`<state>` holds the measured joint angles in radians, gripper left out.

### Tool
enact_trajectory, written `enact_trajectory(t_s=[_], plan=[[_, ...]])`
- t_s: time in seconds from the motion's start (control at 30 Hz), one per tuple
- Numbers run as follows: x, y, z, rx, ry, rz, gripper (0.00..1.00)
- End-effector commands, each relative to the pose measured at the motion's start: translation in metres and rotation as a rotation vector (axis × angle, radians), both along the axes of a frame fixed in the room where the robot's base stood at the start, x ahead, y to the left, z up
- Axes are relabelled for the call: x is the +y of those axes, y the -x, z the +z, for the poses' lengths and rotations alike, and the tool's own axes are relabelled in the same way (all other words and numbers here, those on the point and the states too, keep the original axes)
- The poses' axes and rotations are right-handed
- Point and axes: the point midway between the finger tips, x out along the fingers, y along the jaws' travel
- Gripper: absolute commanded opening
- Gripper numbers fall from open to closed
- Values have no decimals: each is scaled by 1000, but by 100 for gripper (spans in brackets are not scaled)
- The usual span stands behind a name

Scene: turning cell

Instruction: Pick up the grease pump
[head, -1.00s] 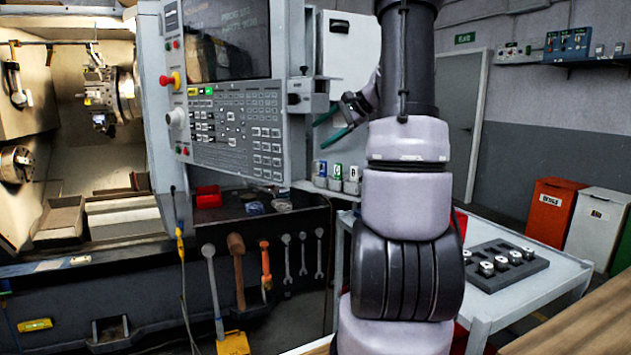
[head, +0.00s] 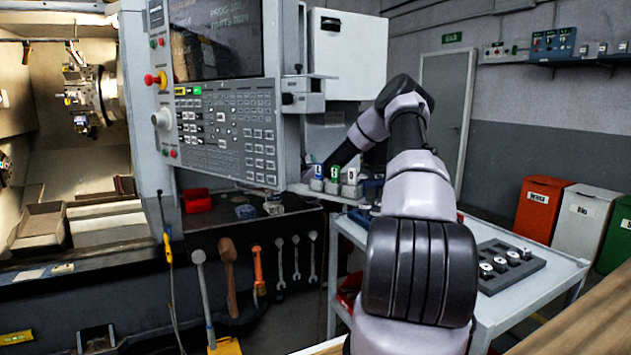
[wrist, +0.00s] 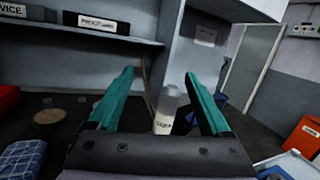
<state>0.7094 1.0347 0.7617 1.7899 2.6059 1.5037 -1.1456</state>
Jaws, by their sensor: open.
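My gripper (wrist: 166,105) shows in the wrist view with its two teal fingers wide apart and nothing held. A pale, partly clear bottle-shaped thing (wrist: 166,108) stands upright in view between the fingers, with a white label at its lower part. The label is too small to read, so I cannot tell for sure whether it is the grease pump. Its base is hidden behind the gripper body. In the head view my gripper is hidden behind my arm and the machine's control panel (head: 225,130).
A shelf (wrist: 110,34) with labels lies behind, at the wrist view's upper left. A blue patterned cloth (wrist: 20,160) and a red thing (wrist: 8,100) lie at left. In the head view, labelled small containers (head: 334,182) stand beside my arm, and a white cart (head: 555,268) is at right.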

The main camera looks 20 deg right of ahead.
Motion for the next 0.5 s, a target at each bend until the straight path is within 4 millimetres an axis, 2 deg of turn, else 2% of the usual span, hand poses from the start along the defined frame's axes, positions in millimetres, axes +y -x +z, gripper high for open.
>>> enact_trajectory(t_s=[0.03, 0.1, 0.2, 0.5], plan=[[-2, 0, -20, 40, -59, -48, 82], [-5, 1, -40, 85, -112, -98, 82], [-7, 1, -56, 125, -156, -140, 82], [-26, -37, -60, 136, -169, -153, 82]])
